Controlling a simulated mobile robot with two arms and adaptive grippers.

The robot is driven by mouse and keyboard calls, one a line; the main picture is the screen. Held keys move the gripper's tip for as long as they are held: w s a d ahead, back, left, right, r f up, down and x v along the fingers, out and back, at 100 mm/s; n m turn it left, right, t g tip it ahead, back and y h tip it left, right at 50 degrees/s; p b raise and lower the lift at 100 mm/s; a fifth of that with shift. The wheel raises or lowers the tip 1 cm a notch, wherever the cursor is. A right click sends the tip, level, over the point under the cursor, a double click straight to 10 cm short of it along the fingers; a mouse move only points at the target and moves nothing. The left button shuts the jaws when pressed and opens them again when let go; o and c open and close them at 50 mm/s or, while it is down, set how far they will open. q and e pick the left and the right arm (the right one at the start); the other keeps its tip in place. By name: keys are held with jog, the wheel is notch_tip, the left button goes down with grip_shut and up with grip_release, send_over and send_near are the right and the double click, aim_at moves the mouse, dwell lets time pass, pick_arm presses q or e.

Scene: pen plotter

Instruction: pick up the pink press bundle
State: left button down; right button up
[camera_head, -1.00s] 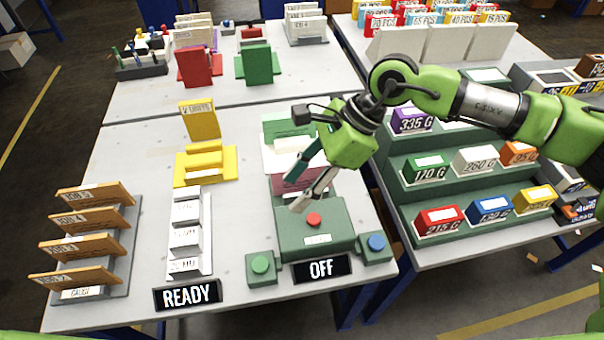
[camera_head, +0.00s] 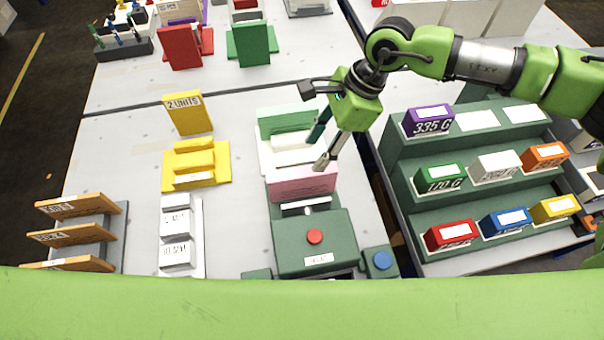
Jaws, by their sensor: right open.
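The pink press bundle (camera_head: 302,182) is a pink block. It sits in the green press on the table, behind the press's front box (camera_head: 290,240) with the red button. My right gripper (camera_head: 318,150) comes in from the upper right and is open and empty. Its fingers point down to the left, over the back right end of the bundle. One fingertip overlaps the bundle's top right edge; I cannot tell whether it touches. My left gripper is not in view.
A white and green piece (camera_head: 266,158) stands just behind the bundle. A yellow holder (camera_head: 222,152) and a white stepped rack (camera_head: 199,240) are to the left. A green tiered rack (camera_head: 395,165) of coloured weights stands to the right. A blue button (camera_head: 382,260) is beside the press.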

aim_at(303, 171)
jog(key=x, duration=0.4)
jog(key=shift+s+r+p, duration=0.1)
jog(key=shift+s+p, duration=0.05)
jog(key=shift+p, duration=0.25)
jog(key=shift+a+f, duration=0.15)
jog(key=shift+f, duration=0.1)
jog(key=p+x, duration=0.2)
jog(key=shift+a+f, duration=0.1)
jog(key=shift+f, duration=0.35)
jog(key=shift+p+x, duration=0.35)
jog(key=shift+x, duration=0.65)
jog(key=shift+w+f, duration=0.2)
jog(key=shift+w, duration=0.05)
pick_arm(q)
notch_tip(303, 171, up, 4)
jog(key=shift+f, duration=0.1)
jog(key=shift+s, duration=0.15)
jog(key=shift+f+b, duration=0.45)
jog(key=shift+b, duration=0.05)
pick_arm(e)
jog(key=shift+f, duration=0.2)
